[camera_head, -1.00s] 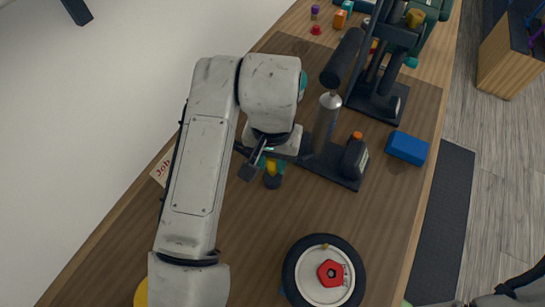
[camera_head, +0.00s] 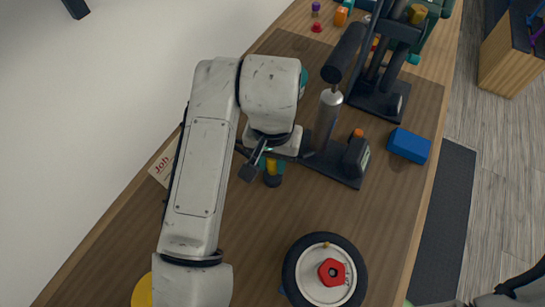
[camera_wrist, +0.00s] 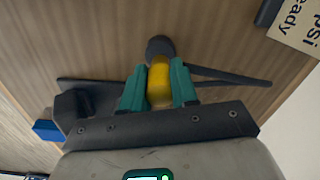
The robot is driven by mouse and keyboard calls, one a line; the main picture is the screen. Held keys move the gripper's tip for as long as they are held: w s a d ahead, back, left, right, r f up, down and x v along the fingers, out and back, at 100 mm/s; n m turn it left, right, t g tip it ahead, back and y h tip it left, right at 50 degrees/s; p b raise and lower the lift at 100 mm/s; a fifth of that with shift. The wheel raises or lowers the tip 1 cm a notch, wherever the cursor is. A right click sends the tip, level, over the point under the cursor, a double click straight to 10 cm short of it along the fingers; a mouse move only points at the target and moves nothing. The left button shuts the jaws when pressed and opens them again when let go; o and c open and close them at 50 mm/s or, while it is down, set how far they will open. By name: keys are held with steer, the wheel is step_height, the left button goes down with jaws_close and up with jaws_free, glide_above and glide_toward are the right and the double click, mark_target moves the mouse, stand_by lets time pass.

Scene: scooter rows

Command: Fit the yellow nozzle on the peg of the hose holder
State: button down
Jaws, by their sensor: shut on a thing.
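The yellow nozzle (camera_wrist: 159,82) is between the green fingers of my gripper (camera_wrist: 158,88) in the wrist view. My gripper is shut on it. A dark round piece (camera_wrist: 160,47) lies at the nozzle's far end. I cannot tell whether it belongs to the nozzle or to the hose holder. I cannot make out the holder's peg for certain.
A floor pump (camera_head: 326,120) with a dark base stands on the bench, close right of my gripper. A blue block (camera_head: 408,146) lies farther right. A wheel (camera_head: 293,268) with a red hub piece lies in front. A paper sign (camera_head: 161,168) lies left of the arm.

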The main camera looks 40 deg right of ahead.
steer(key=shift+f+b, duration=0.45)
steer(key=shift+f, duration=0.2)
steer(key=c, duration=0.8)
jaws_free()
step_height(320, 180, up, 11)
steer(key=shift+f+p, duration=0.1)
steer(key=shift+p, duration=0.2)
